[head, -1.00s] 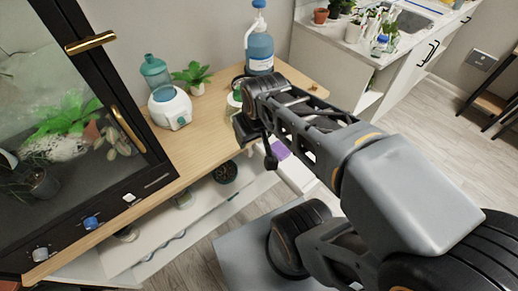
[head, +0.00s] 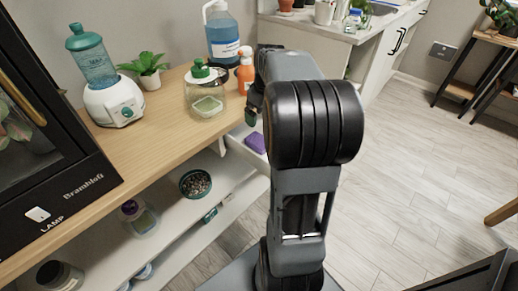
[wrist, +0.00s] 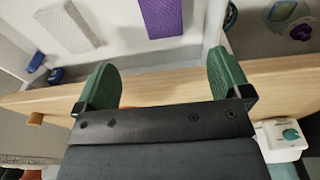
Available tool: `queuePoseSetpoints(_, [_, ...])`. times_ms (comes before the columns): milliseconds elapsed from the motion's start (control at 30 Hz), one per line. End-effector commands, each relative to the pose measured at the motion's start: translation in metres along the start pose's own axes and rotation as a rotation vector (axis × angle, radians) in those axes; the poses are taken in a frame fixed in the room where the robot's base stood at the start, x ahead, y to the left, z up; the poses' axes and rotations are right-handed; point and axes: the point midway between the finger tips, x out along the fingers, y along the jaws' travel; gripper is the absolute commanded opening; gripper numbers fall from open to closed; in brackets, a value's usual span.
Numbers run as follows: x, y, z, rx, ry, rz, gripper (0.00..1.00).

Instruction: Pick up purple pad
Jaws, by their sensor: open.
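The purple pad (head: 255,142) lies in an open white drawer below the wooden counter, just right of the counter's edge in the head view. In the wrist view the purple pad (wrist: 172,16) is textured and cut off by the top edge. My gripper (wrist: 164,82) is open, its two green fingers wide apart with nothing between them. The pad lies beyond the fingertips, apart from them.
The wooden counter edge (wrist: 150,83) crosses the wrist view behind the fingers. A white textured pad (wrist: 68,27) lies beside the purple one. A glass jar (head: 206,92), orange spray bottle (head: 245,72) and blue bottle (head: 222,34) stand on the counter nearby. Open floor lies right.

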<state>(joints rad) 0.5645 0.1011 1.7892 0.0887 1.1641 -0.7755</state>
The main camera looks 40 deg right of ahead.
Motion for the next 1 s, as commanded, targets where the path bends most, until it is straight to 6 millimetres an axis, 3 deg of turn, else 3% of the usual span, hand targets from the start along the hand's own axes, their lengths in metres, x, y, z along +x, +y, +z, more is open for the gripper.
queuePoseSetpoints(100, [0.027, 0.000, 0.001, 0.000, -0.002, -0.002, 0.96])
queuePoseSetpoints(300, [0.056, 0.000, 0.001, 0.000, -0.001, -0.001, 0.96])
queuePoseSetpoints(667, [0.074, -0.001, 0.001, 0.001, 0.000, 0.000, 0.96])
queuePoseSetpoints(1000, [0.116, -0.004, 0.005, 0.001, -0.001, -0.001, 0.96])
